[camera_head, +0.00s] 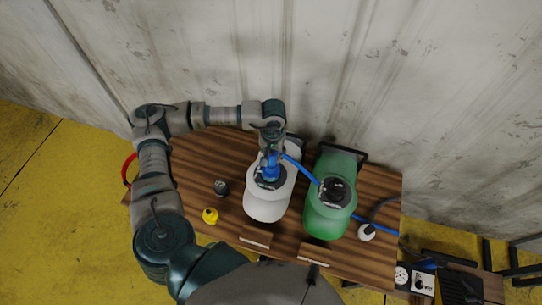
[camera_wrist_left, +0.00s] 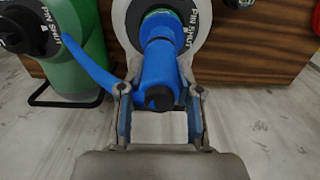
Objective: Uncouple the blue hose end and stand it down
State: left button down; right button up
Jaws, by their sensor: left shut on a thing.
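The blue hose end (camera_head: 271,168) is over the top fitting of the white canister (camera_head: 266,205), and the blue hose (camera_head: 302,171) runs from it to the right across the green canister (camera_head: 330,212). My left gripper (camera_head: 270,152) comes down from above and is shut on the hose end. In the left wrist view, the hose end (camera_wrist_left: 159,75) lies between the two fingers (camera_wrist_left: 160,110), its tip against a green-ringed fitting (camera_wrist_left: 160,22) marked PIN SHUT. Whether it is still locked there I cannot tell. My right gripper does not show.
A dark cap (camera_head: 221,187) and a yellow cap (camera_head: 210,215) stand on the wooden table (camera_head: 190,175) left of the white canister. A white round piece (camera_head: 366,232) with a grey hose is at the right.

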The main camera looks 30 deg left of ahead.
pick_arm(q)
jog(key=shift+d+r, duration=0.3)
jog(key=shift+r, duration=0.35)
jog(key=shift+a, duration=0.15)
jog(key=shift+r+p, duration=0.2)
jog(key=shift+p, duration=0.1)
jog(key=shift+r+p, duration=0.45)
jog(key=shift+r, duration=0.6)
